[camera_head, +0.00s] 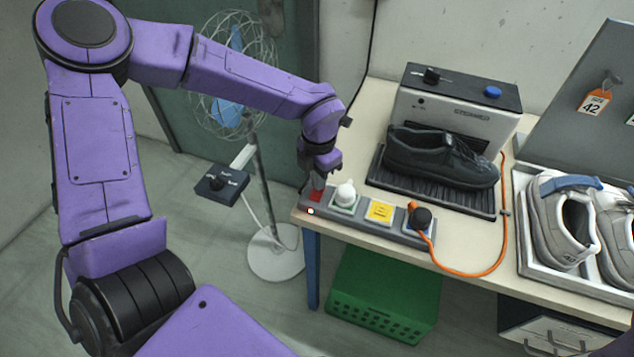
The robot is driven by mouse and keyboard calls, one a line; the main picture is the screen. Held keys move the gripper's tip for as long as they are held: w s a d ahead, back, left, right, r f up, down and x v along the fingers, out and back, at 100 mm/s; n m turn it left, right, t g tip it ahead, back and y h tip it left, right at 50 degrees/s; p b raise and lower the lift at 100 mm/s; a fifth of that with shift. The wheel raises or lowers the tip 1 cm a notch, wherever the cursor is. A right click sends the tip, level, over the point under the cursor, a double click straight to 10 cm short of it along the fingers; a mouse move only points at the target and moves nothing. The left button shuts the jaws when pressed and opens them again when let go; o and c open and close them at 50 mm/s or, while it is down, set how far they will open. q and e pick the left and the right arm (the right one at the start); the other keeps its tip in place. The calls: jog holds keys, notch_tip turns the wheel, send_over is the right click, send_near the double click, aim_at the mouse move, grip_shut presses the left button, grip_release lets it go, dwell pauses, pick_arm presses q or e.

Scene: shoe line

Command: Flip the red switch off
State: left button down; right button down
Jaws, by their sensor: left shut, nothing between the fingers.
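The red switch (315,196) is at the left end of a grey control strip (375,231) along the table's front left edge. A small lit lamp (311,211) shows just in front of it. My left gripper (317,183) points down, shut and empty, with its fingertips right at the switch. The fingers hide part of the switch, so I cannot tell which way it is tipped or whether they touch it. My right gripper is not in view.
A dark shoe (440,157) stands behind. A fan (233,75) stands left of the table.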

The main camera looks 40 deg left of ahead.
pick_arm(q)
jog(key=shift+f+b, duration=0.35)
jog(key=shift+f, duration=0.25)
jog(key=shift+s, duration=0.1)
notch_tip(320, 180, up, 7)
jog(key=p, duration=0.7)
dwell(0.4)
